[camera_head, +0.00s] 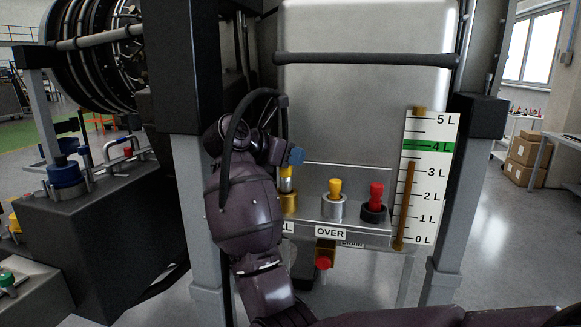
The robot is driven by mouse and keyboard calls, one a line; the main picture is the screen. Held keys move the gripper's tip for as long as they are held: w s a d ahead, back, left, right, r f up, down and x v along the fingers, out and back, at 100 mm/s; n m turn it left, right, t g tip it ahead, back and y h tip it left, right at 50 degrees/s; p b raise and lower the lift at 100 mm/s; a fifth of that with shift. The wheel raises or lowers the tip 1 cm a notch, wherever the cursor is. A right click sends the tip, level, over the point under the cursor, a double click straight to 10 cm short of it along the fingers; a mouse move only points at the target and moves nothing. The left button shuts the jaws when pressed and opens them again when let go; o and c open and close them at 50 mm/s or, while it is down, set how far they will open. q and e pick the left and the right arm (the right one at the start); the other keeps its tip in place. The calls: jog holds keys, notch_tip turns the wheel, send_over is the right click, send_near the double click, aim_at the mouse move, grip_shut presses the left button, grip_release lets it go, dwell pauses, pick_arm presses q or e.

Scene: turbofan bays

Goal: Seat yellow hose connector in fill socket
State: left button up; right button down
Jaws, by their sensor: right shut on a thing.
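My right gripper (292,158) reaches up from the bottom of the view, in front of the left part of the tank panel. It is shut on the yellow hose connector (286,185), which is upright and mostly hidden by the blue fingertip and the wrist. The connector is directly over the yellow fill socket (289,203), at the left end of the socket row. Whether it is fully down in the socket cannot be told. The fill label is mostly covered by my arm. My left gripper is not in view.
Right of the fill socket are a grey overflow socket with a yellow plug (335,188) and a black socket with a red plug (376,195). A level gauge (426,180) stands at the tank's right. A red-handled drain valve (323,263) hangs below. Posts flank the tank.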

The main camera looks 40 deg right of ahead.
jog(key=shift+f, duration=1.4)
jog(key=shift+f, duration=0.2)
jog(key=c, duration=0.9)
grip_release()
jog(key=shift+o, duration=0.2)
jog(key=shift+r, duration=0.1)
jog(key=shift+a+r, duration=0.1)
jog(key=shift+r, duration=0.05)
jog(key=v, duration=0.7)
jog(key=shift+b, duration=0.4)
jog(key=shift+a, duration=0.1)
